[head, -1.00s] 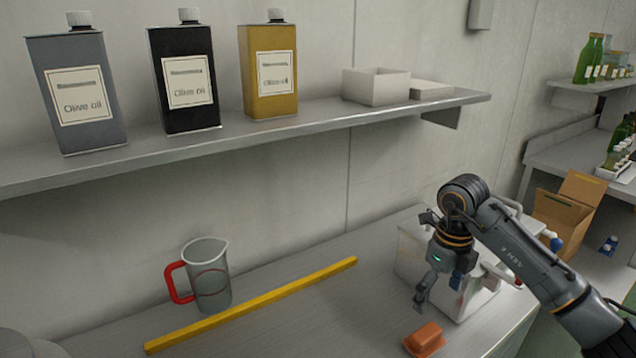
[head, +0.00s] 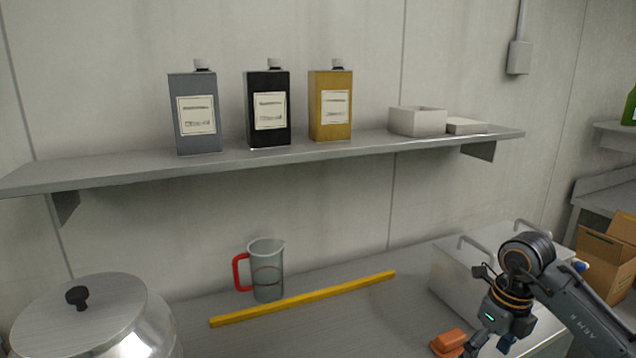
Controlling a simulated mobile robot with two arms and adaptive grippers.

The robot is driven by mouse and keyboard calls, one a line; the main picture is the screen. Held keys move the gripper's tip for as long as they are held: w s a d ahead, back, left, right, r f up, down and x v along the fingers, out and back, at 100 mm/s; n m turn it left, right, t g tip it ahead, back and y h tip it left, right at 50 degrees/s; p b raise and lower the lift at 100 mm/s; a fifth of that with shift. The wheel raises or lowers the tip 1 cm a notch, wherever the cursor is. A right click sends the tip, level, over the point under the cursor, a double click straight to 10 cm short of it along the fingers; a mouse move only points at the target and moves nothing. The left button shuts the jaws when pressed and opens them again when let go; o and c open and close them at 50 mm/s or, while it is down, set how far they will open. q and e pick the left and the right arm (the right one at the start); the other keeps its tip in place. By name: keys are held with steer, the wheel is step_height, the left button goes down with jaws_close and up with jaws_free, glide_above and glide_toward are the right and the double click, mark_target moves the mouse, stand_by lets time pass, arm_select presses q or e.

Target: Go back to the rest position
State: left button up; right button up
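My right gripper (head: 490,343) hangs from the arm that comes in from the right in the head view. It is low over the worktop, in front of a light grey box with handles (head: 462,272) and just right of an orange block (head: 448,342). Its fingertips are small and partly cut by the bottom edge, so I cannot tell whether they are open or shut. My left gripper is not in view.
A measuring jug (head: 267,272) with a red handle stands behind a yellow bar (head: 305,299) on the worktop. A lidded metal pot (head: 95,318) is at lower left. A wall shelf (head: 110,176) holds a grey can (head: 195,140), black can (head: 267,136) and yellow can (head: 330,128).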

steer(key=a+n+t+y, duration=0.1)
steer(key=a+y, duration=0.9)
steer(key=a, duration=1.2)
steer(key=s+a+r+m+t+y, duration=0.2)
steer(key=a+r+m+t+y, duration=0.35)
steer(key=r+y, duration=0.4)
steer(key=w+d+r+m+t+h, duration=0.25)
steer(key=d+m+t+h, duration=0.65)
steer(key=m+t, duration=0.6)
steer(key=s+d+f+m+g+h, duration=0.2)
steer(key=d+f+m+g+h, duration=0.55)
steer(key=f+m+h, duration=0.6)
steer(key=s+f+m+g+y, duration=0.1)
steer(key=s+f+m+g, duration=0.2)
steer(key=s+f+g, duration=0.55)
steer(key=s+f+m+g+y, duration=0.1)
steer(key=s+f+m+g, duration=0.2)
steer(key=s+f, duration=1.15)
steer(key=f, duration=0.9)
steer(key=s+f, duration=0.2)
steer(key=f, duration=0.9)
steer(key=s+d+f+g, duration=0.1)
steer(key=s+d+f, duration=0.1)
steer(key=s+f, duration=0.6)
steer(key=s+d+f+g, duration=0.1)
steer(key=s+d+f, duration=0.1)
steer(key=s+f, duration=0.6)
steer(key=shift+s+f+n, duration=0.3)
steer(key=shift+s+f, duration=0.1)
steer(key=shift+s, duration=0.1)
